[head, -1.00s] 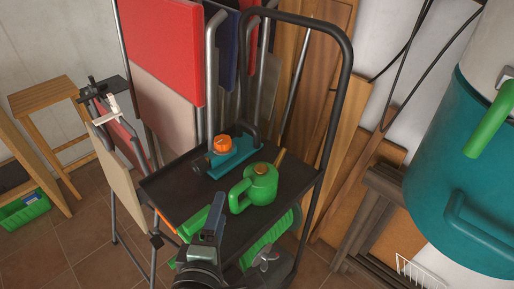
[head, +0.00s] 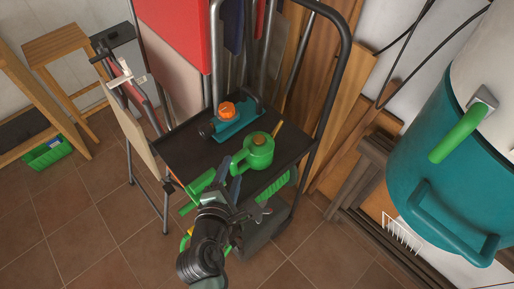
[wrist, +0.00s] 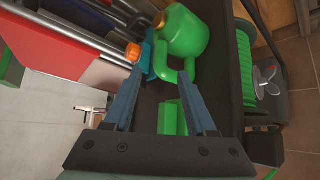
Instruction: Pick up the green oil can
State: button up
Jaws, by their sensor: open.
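The green oil can (head: 258,152), with an orange-brown cap, stands on the black top tray (head: 190,150) of a cart. In the wrist view the oil can (wrist: 184,34) is just beyond my fingertips, its looped handle facing me. My gripper (head: 230,180) is at the tray's near edge, on the handle side of the can. In the wrist view my gripper (wrist: 160,70) has its two blue-grey fingers spread with nothing held. The handle's near end lies by the gap between the fingertips; whether it touches a finger I cannot tell.
A teal tool with an orange knob (head: 238,122) sits behind the can. A green piece (head: 201,183) lies at the tray's near corner, below my fingers in the wrist view. The cart's black handle frame (head: 343,75) rises at right. A teal tank (head: 440,150) stands further right.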

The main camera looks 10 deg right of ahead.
aim_at(240, 157)
jog(key=shift+d+x, duration=0.2)
jog(key=shift+x, duration=1.35)
jog(key=shift+d+x, duration=0.2)
jog(key=shift+x, duration=1.4)
jog(key=shift+s+r, duration=0.1)
jog(key=shift+r, duration=0.05)
jog(key=shift+c, duration=0.4)
grip_shut()
jog(key=shift+p, duration=0.3)
